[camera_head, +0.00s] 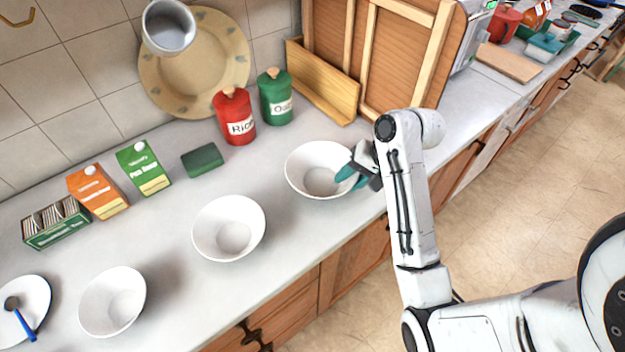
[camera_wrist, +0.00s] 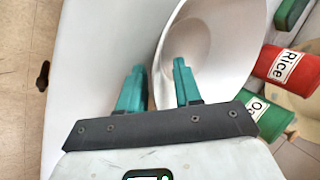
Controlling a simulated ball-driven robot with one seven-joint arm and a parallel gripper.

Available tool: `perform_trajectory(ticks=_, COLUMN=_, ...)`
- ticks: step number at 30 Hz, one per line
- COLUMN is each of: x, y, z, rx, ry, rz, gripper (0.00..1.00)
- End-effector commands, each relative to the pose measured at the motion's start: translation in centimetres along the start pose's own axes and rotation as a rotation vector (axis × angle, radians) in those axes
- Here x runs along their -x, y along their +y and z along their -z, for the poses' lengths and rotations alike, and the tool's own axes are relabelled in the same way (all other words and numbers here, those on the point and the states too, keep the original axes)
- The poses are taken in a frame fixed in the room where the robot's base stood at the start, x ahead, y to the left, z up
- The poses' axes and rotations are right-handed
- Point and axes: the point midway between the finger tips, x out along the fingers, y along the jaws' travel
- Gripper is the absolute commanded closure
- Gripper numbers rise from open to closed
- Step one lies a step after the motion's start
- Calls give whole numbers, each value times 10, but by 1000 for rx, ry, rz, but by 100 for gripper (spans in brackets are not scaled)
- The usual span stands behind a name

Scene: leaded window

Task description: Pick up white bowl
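Three white bowls stand upright on the counter: a right one (camera_head: 312,165), a middle one (camera_head: 228,228) and a left one (camera_head: 112,302). My gripper (camera_head: 350,176) is at the right side of the right bowl, with its teal fingers at the rim. In the wrist view my gripper (camera_wrist: 160,72) is open. One finger is over the inside of the bowl (camera_wrist: 218,45) and the other is outside it. The bowl's rim runs between the fingers, with a visible gap. Contact with the wall cannot be told.
A red Rice canister (camera_head: 235,117) and a green canister (camera_head: 275,97) stand behind the right bowl. A green block (camera_head: 202,160), cartons (camera_head: 144,168) and a tea box (camera_head: 56,222) line the wall. A plate with a spoon (camera_head: 30,292) is far left. The counter's front edge is near my gripper.

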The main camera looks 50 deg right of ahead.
Motion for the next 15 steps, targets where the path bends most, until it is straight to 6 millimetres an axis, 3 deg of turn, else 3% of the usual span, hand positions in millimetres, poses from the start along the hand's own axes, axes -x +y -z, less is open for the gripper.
perform_trajectory(ticks=9, x=-2, y=3, z=-1, rx=0, ry=0, rz=0, gripper=67)
perform_trajectory(ticks=15, x=-2, y=3, z=-1, rx=0, ry=0, rz=0, gripper=86)
